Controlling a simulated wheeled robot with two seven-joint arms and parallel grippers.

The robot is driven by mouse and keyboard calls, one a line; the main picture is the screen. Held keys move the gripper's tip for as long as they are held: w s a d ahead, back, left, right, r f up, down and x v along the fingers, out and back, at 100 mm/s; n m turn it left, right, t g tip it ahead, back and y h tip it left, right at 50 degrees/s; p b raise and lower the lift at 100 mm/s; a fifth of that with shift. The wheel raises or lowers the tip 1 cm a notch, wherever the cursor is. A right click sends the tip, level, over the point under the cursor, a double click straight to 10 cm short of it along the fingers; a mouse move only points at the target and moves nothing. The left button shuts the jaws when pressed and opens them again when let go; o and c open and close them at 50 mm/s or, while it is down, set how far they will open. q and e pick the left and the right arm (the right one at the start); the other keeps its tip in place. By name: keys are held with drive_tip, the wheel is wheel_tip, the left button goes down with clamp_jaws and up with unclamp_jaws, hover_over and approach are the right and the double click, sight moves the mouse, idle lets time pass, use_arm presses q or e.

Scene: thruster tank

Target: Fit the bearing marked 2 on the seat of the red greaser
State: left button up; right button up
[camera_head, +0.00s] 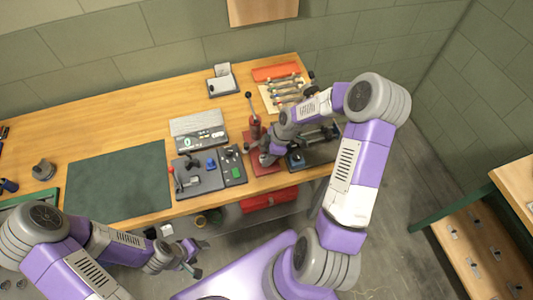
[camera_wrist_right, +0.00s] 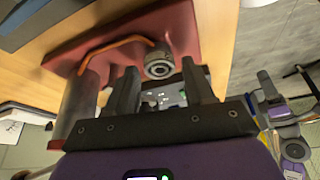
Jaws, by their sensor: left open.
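The red greaser (camera_head: 255,127) stands on the workbench with its red base plate (camera_head: 264,168) towards the front edge. In the right wrist view its red body (camera_wrist_right: 183,33) fills the upper middle. A round grey ring-shaped part (camera_wrist_right: 158,64) shows against it; I cannot tell whether this is the bearing or the seat, and no mark 2 is readable. My right gripper (camera_wrist_right: 159,70) has its fingers apart on either side of that part, with gaps beside it. In the head view it is close at the greaser (camera_head: 268,156). My left gripper (camera_head: 186,262) is open and empty, low before the bench.
A grey fixture board (camera_head: 203,184) and a dark panel with a green part (camera_head: 232,166) lie left of the greaser. A dark device (camera_head: 315,155) stands right. A green mat (camera_head: 118,184) lies further left, bare. A red box (camera_head: 268,199) is below the bench edge.

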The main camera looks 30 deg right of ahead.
drive_tip(key=shift+o, duration=0.8)
drive_tip(key=v, duration=0.7)
drive_tip(key=shift+r+p, duration=0.35)
